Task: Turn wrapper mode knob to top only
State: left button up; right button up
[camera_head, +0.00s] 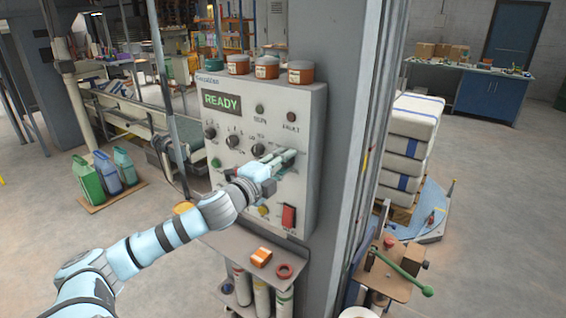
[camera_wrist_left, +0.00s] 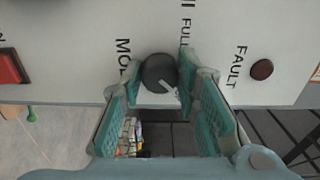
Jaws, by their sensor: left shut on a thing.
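The grey control panel (camera_head: 235,78) stands in the middle of the head view, with a green READY screen (camera_head: 222,102). My left gripper (camera_head: 283,160) is at the right part of the panel, below the FAULT lamp (camera_head: 291,117), and hides the knob there. In the left wrist view, the dark round mode knob (camera_wrist_left: 157,67) sits between the teal pads of my left gripper (camera_wrist_left: 161,78), which is shut on it. A pale pointer mark (camera_wrist_left: 170,88) on the knob points down and right in that view. The labels beside it show "MO" and "FULL", partly hidden. My right gripper is not in view.
Other dark knobs (camera_head: 232,141) are left of my gripper. A red switch (camera_head: 289,216) is below it. Several orange-brown jars (camera_head: 267,67) stand on top of the panel. A shelf (camera_head: 232,245) juts out below. A grey column (camera_head: 352,130) rises at the right.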

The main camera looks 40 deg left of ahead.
pick_arm(q)
jog(key=shift+m, duration=0.3)
jog(key=o, duration=1.2)
jog(key=shift+c, duration=0.2)
